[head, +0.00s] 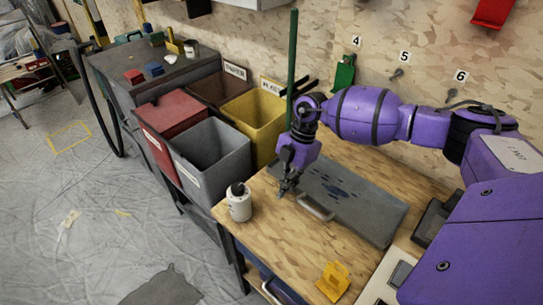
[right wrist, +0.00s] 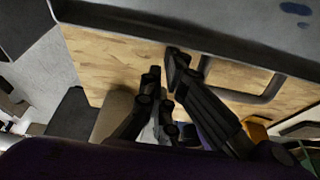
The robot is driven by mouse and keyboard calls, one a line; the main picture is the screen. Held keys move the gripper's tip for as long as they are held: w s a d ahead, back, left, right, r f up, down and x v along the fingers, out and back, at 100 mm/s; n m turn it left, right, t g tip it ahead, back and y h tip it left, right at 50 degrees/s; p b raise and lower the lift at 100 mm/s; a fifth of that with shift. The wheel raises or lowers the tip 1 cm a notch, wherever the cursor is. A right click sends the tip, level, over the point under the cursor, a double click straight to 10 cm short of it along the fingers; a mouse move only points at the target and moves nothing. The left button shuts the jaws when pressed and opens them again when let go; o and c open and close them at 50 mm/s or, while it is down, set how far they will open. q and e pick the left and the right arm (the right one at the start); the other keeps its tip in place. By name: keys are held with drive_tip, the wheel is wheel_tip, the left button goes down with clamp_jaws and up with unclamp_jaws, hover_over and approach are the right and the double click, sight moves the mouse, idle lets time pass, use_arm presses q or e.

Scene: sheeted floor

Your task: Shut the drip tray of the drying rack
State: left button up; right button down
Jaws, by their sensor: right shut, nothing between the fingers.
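The drip tray (head: 375,212) is a flat grey slab with dark blue spots on the wooden bench; its edge also shows in the right wrist view (right wrist: 225,35). A pale bar handle (head: 316,208) sticks out from its near side; it also shows in the right wrist view (right wrist: 262,97). My right gripper (head: 286,190) is shut and empty. It points down by the tray's near left corner, left of the handle. In the right wrist view its fingertips (right wrist: 166,66) are close to the tray's edge; contact cannot be told. No separate rack frame can be made out. My left gripper is out of view.
A white bottle with a dark cap (head: 239,204) stands at the bench's left edge. A yellow holder (head: 333,280) stands near the front. Grey (head: 212,160), red (head: 160,115) and yellow (head: 255,120) bins stand to the left. A green post (head: 292,60) rises behind my gripper.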

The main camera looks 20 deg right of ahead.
sight(316, 167)
drive_tip(key=w+d+b, duration=0.1)
drive_tip(key=w+d, duration=0.1)
drive_tip(key=d, duration=0.2)
drive_tip(key=w+d+b, duration=0.2)
drive_tip(key=d, duration=0.3)
drive_tip(key=w+d+b, duration=0.1)
drive_tip(key=w+d, duration=0.1)
drive_tip(key=d, duration=0.3)
drive_tip(key=shift+d+f+b, duration=0.2)
drive_tip(key=shift+f+b, duration=0.05)
drive_tip(key=shift+b, duration=0.1)
drive_tip(key=shift+w+d+r, duration=0.15)
drive_tip(key=shift+w+d, duration=0.05)
drive_tip(key=shift+d, duration=0.35)
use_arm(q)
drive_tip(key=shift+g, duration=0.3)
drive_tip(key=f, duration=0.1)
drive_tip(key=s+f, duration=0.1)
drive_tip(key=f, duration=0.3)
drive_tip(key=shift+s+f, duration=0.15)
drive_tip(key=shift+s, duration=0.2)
use_arm(e)
drive_tip(key=shift+d+r, duration=0.1)
drive_tip(key=shift+r, duration=0.1)
drive_tip(key=shift+d, duration=0.1)
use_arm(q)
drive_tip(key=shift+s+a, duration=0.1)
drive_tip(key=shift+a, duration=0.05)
